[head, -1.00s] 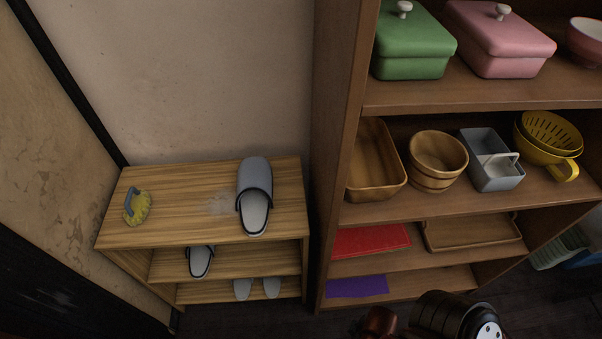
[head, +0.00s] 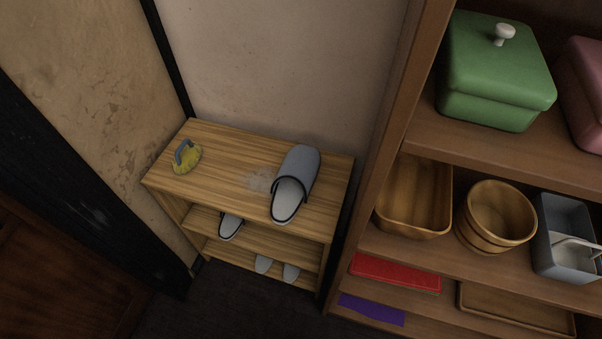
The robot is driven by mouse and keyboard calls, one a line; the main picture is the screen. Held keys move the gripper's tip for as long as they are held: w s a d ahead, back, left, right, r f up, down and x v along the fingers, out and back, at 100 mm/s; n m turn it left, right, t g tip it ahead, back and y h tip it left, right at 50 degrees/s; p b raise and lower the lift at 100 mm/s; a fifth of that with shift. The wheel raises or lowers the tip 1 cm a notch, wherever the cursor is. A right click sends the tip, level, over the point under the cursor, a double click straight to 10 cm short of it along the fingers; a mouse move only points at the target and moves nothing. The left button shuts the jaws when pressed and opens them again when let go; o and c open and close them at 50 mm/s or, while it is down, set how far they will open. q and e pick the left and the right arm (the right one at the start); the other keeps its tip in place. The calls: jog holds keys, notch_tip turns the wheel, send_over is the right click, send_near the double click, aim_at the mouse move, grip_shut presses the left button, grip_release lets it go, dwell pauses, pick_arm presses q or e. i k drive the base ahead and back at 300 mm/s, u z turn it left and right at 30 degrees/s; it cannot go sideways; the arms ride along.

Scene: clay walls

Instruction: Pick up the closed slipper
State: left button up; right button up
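A grey closed-toe slipper (head: 295,184) with dark trim lies on the top board of a low wooden shoe rack (head: 222,152). Another dark-trimmed slipper (head: 230,227) sits on the middle shelf, partly hidden under the top board. A pair of pale slippers (head: 264,264) shows on the lowest shelf, mostly hidden. Neither of my grippers is in view.
A yellow brush with a blue handle (head: 186,157) lies on the rack's left end, and a pale dusty patch (head: 260,180) is beside the slipper. A tall brown shelf (head: 388,130) stands close on the right, holding a green lidded box (head: 496,80) and a wooden bucket (head: 495,218). Dark floor lies in front.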

aim_at(295, 178)
jog(key=u, duration=1.65)
jog(key=i, duration=1.05)
jog(key=z, duration=2.55)
